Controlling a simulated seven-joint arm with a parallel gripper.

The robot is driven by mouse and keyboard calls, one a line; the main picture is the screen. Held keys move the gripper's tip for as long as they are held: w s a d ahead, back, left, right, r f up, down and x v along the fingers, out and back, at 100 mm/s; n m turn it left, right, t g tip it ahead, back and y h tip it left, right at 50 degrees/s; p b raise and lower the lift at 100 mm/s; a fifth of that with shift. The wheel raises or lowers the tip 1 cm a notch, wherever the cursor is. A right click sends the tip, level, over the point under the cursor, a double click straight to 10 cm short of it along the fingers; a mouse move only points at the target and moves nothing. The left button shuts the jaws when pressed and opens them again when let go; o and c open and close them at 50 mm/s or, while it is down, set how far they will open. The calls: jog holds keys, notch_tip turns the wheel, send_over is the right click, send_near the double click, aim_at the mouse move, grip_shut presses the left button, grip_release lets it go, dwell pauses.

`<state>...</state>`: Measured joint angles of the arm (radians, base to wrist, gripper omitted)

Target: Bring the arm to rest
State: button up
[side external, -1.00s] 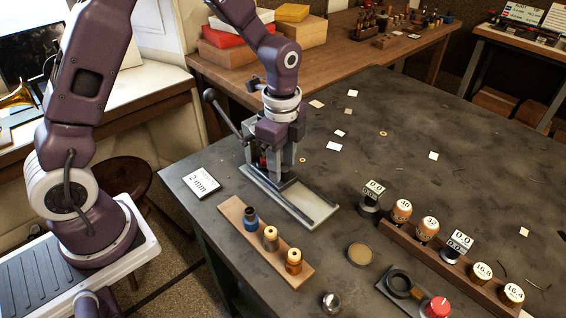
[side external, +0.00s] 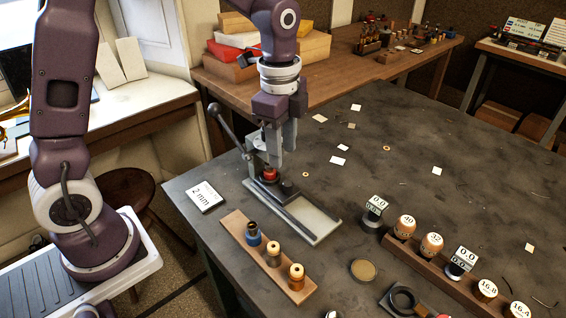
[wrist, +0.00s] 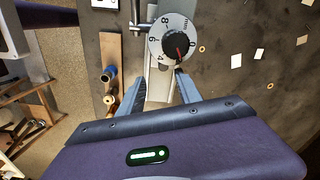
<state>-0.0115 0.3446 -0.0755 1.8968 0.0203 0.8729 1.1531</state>
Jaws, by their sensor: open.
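My gripper (side external: 280,160) hangs pointing down over the lever press (side external: 322,230) near the table's left edge. Its fingers are apart with nothing between them, and they also show in the wrist view (wrist: 158,82). A small red part (side external: 270,173) on the press sits just below the fingertips. In the wrist view a round dial (wrist: 172,38) with numbers and a red pointer lies beyond the fingertips. The press lever (side external: 227,130) slants up to the left beside my gripper.
A wooden rack (side external: 257,268) with a blue-based piece and brass pieces stands in front of the press. A white "2 mm" card (side external: 205,196) lies left. Another rack (side external: 440,258) with labelled pieces is at right. The table's middle is mostly clear.

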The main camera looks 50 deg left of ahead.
jog(key=s+r+n+t, duration=0.1)
jog(key=s+r+n, duration=0.2)
jog(key=s, duration=0.3)
jog(key=s+a+r+n+t, duration=0.1)
jog(key=s+r+n+t, duration=0.1)
jog(key=s+n, duration=0.4)
jog(key=s+a+r+n+t, duration=0.1)
jog(key=s+r+n, duration=0.3)
jog(key=s, duration=0.4)
jog(key=shift+s+r+n+t, duration=0.2)
jog(key=shift+r+n+t, duration=0.15)
jog(key=shift+n+t, duration=0.2)
